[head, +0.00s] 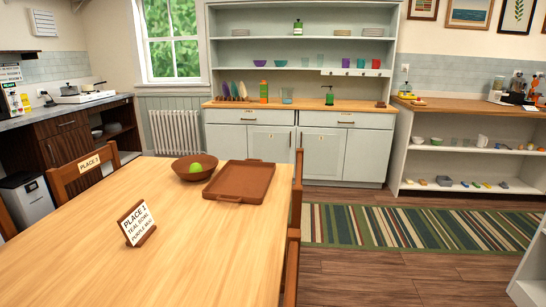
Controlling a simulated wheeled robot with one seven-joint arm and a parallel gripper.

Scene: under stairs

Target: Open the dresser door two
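The dresser (388,80) is a pale grey-green unit with a wooden counter, standing against the back wall beyond the table. Under its counter are two drawers with handles, and below them several cupboard doors, which all look shut. A left-hand door (269,143) and a right-hand door (368,155) show plainly. Small pale labels are on the dresser front, too small to read, so I cannot tell which door is two. A chair back at the table's right edge hides part of the lower front. My gripper is not in view.
A wooden table (70,265) fills the foreground, with a brown tray (240,182), a bowl (184,173) and a sign (137,223). A striped rug (420,227) lies on the floor at right. Open shelves (450,160) stand right of the dresser. Bare floor shows beside the rug.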

